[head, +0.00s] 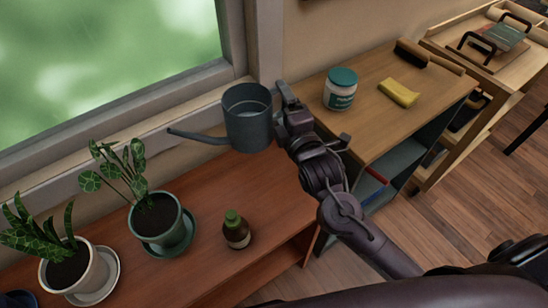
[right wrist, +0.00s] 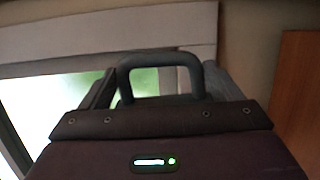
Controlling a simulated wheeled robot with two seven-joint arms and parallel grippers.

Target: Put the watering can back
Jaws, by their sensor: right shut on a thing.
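The dark grey watering can (head: 247,127) is held up above the reddish wooden shelf, its long spout pointing left. My right gripper (head: 284,100) is shut on the can's handle side, at the right of the can. In the right wrist view the can's handle (right wrist: 160,60) shows as a dark loop between the fingers (right wrist: 155,95). The can appears upright and clear of the shelf below. My left gripper does not show in either view.
The reddish shelf (head: 275,195) bears two potted plants, in a green pot (head: 160,225) and a white pot (head: 72,272), and a small brown bottle (head: 235,232). The wooden cabinet at right (head: 375,122) bears a teal-lidded jar (head: 340,90), a yellow sponge (head: 398,93) and a brush (head: 412,53). A window stands behind.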

